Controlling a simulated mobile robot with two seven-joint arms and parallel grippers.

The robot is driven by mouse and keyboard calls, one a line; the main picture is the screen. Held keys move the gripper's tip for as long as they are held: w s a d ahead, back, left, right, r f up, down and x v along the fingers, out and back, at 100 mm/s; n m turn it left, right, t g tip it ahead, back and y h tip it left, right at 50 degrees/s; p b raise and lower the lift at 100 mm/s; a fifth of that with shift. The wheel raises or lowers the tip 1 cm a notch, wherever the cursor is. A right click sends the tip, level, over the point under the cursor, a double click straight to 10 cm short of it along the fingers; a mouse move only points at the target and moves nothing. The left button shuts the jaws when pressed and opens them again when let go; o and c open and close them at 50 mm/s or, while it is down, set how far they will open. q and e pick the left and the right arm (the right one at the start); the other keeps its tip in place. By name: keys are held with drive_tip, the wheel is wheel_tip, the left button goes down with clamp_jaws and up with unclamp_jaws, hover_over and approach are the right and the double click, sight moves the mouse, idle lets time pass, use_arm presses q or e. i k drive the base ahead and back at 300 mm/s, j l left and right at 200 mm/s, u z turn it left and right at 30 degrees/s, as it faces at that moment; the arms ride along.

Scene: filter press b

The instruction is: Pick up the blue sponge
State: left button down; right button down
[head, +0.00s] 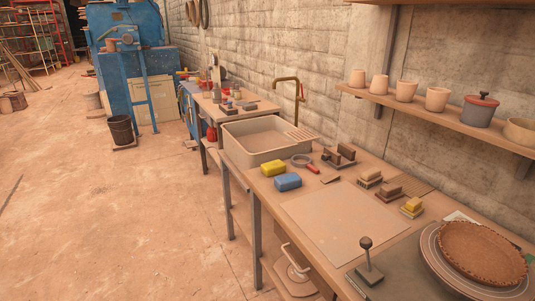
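The blue sponge (288,182) lies flat on the wooden workbench, close to its left edge. It is just in front of a yellow sponge (272,169), and the sink (254,146) is behind both. The blue sponge is in plain view with nothing on top of it. Neither of my grippers shows in the head view.
A pale board (340,222) lies in front of the sponges. A magnifier-like tool with a red handle (311,168) and several small blocks and brushes lie to the right. A brown round dish (482,252) sits at the near right. A shelf (440,115) with pots overhangs the bench's right side.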

sight(289, 182)
drive_tip(key=i+j+z, duration=0.1)
drive_tip(key=z, duration=0.7)
drive_tip(key=i+j+z, duration=0.1)
drive_tip(key=j+z, duration=0.9)
drive_tip(key=j, duration=1.45)
drive_tip(key=k+j, duration=0.1)
drive_tip(key=j, duration=0.65)
